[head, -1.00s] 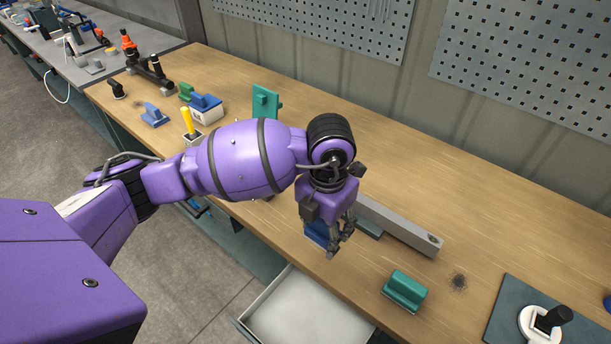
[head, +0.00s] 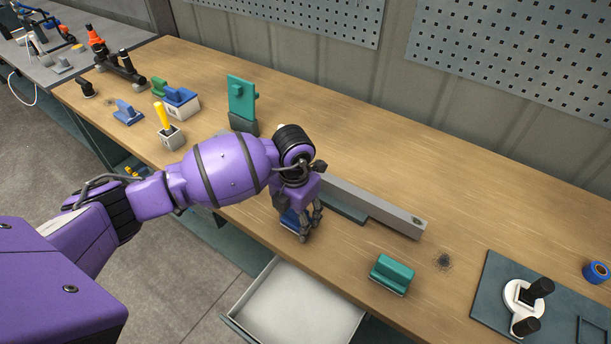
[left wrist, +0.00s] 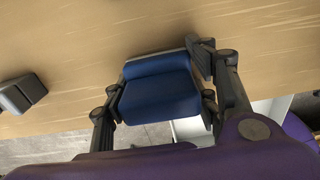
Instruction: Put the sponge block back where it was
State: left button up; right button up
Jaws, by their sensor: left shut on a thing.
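My left gripper (head: 305,232) is shut on a blue block (head: 289,220), taken to be the sponge block, near the front edge of the workbench. In the left wrist view the blue block (left wrist: 160,92) sits between the two fingers of the gripper (left wrist: 158,105), with a pale strip along its far edge. I cannot tell whether its underside touches the bench. My arm and fingers hide part of it in the head view. My right gripper is not in view.
An open drawer (head: 236,322), empty where visible, juts out below the bench (head: 460,200). A long grey bar (head: 385,212) lies behind my gripper, a teal block (head: 392,270) to its right. A teal upright plate (head: 241,100) and a yellow-handled box (head: 172,138) stand left.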

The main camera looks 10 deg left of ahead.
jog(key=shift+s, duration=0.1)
pick_arm(q)
jog(key=o, duration=1.1)
jog(key=shift+f, duration=0.1)
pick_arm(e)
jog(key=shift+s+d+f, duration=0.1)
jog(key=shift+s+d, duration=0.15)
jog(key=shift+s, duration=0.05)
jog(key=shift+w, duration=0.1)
pick_arm(q)
jog(key=shift+r, duration=0.2)
notch_tip(320, 180, up, 11)
jog(key=shift+w+r, duration=0.1)
jog(key=shift+r, duration=0.45)
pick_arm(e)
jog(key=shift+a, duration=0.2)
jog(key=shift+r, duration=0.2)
